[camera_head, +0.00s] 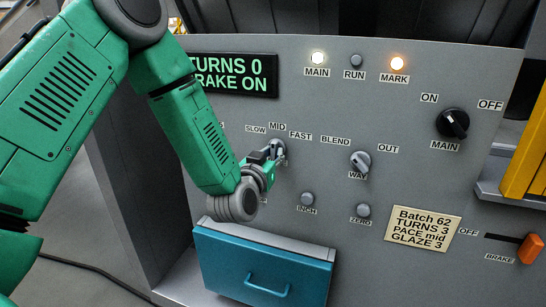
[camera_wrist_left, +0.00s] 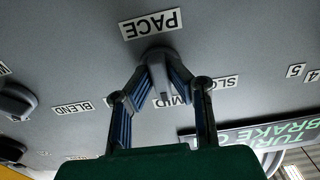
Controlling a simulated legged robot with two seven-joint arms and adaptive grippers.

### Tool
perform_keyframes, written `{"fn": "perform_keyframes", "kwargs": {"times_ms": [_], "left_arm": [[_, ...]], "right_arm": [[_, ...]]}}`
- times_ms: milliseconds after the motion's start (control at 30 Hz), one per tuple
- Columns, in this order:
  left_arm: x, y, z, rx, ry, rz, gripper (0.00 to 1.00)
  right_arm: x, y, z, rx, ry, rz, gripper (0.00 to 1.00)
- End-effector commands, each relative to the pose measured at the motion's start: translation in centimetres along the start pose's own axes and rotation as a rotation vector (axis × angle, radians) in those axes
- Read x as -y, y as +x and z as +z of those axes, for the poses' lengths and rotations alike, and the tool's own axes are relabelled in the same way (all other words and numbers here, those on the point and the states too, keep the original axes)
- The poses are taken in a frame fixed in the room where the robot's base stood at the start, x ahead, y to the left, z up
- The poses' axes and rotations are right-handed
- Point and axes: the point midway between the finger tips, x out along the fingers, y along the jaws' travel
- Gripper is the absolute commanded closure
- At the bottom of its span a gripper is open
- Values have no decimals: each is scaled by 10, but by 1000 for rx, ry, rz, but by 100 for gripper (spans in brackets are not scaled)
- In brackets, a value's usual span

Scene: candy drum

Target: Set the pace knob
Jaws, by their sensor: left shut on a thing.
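The pace knob (camera_head: 279,147) is grey and sits on the panel below the SLOW, MID and FAST labels. My left gripper (camera_head: 269,153) is shut on it and partly hides it in the head view. In the left wrist view, which is upside down, both fingers of my gripper (camera_wrist_left: 160,92) flank the knob (camera_wrist_left: 160,60), and its ridge points roughly at the MID label. The PACE label (camera_wrist_left: 151,24) shows beside it there. The batch card (camera_head: 422,228) reads TURNS 3, PACE mid, GLAZE 3. My right gripper is in neither view.
The display (camera_head: 232,75) reads TURNS 0, BRAKE ON. The MAIN (camera_head: 318,58) and MARK (camera_head: 397,63) lamps are lit. A teal drawer (camera_head: 262,268) sits below my gripper.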

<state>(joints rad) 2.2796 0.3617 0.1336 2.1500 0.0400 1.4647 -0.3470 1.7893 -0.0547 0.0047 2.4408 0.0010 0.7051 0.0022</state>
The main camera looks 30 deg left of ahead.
Motion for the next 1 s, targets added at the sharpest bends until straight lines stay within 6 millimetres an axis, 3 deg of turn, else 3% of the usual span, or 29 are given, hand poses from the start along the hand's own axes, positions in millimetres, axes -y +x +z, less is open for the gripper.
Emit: {"fn": "perform_keyframes", "kwargs": {"times_ms": [33, 400, 433, 467, 833, 1000], "left_arm": [[0, 2, -8, -20, -7, -1, 100], [1, 3, -8, -20, -10, -2, 100], [1, 3, -8, -20, -10, -2, 75], [1, 3, -7, -19, -10, -2, 66], [2, 0, -1, -5, -8, -2, 66], [1, -23, 0, -3, -8, -1, 66]], "right_arm": [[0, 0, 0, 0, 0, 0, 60], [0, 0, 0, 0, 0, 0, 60], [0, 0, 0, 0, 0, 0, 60], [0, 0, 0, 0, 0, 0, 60], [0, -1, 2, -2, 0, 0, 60], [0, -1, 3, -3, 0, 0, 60]]}}
